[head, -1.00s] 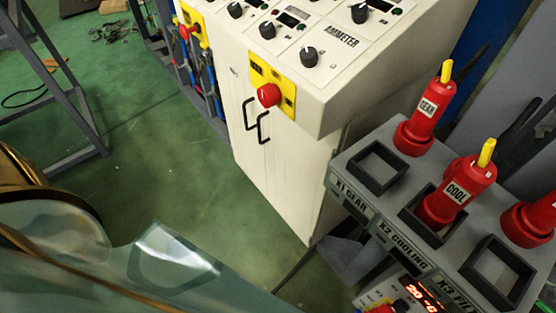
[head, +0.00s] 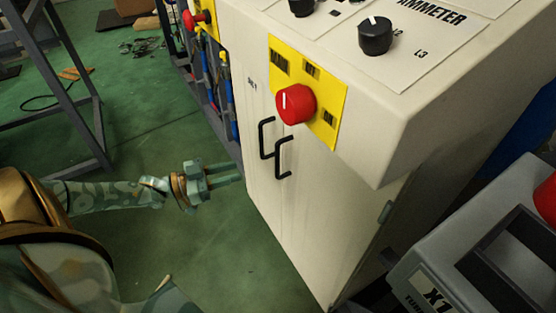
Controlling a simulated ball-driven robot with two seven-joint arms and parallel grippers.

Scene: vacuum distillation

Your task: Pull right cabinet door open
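The cream cabinet has two doors with black bar handles side by side. The right cabinet door (head: 325,215) looks closed, flush with the front. Its handle (head: 280,158) is the right, lower one. The left door's handle (head: 265,138) is just beside it. My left gripper (head: 238,172) is to the left of the handles, fingers pointing right toward the cabinet. Its two fingers are apart with nothing between them, and it appears clear of both handles. My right gripper is out of view.
A red knob on a yellow plate (head: 335,100) sits above the handles. A grey socket box (head: 440,260) stands close at the lower right. A grey metal frame (head: 85,130) stands at the left. Green floor is open in front of the cabinet.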

